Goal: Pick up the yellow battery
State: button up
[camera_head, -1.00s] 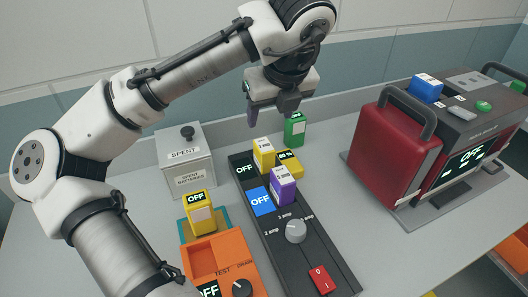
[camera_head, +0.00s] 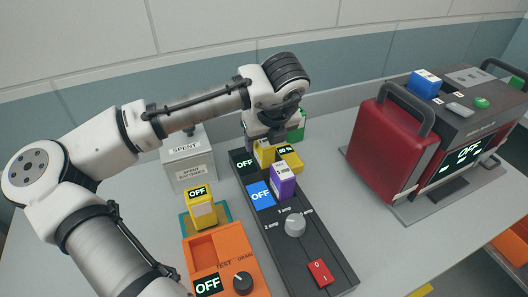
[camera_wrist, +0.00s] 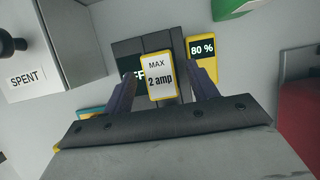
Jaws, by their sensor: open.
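The yellow battery (camera_head: 264,152) stands upright in the black charger (camera_head: 292,238), at its far end. In the wrist view the battery (camera_wrist: 158,77) shows its top label, "MAX 2 amp". My gripper (camera_head: 268,138) is over it, partly hiding it in the head view. In the wrist view my gripper (camera_wrist: 166,90) is open, with one finger on each side of the battery. I cannot tell whether the fingers touch it. A yellow-edged "80 %" display (camera_wrist: 202,50) is just right of the battery.
A purple battery (camera_head: 283,181) stands nearer in the charger. A green battery (camera_head: 298,126) is just behind my gripper. The grey SPENT box (camera_head: 188,165) is left, with a yellow OFF unit (camera_head: 202,210) and orange tester (camera_head: 222,255) in front. A red machine (camera_head: 385,150) stands right.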

grip_shut()
dwell(0.3)
jog(key=shift+r, duration=0.15)
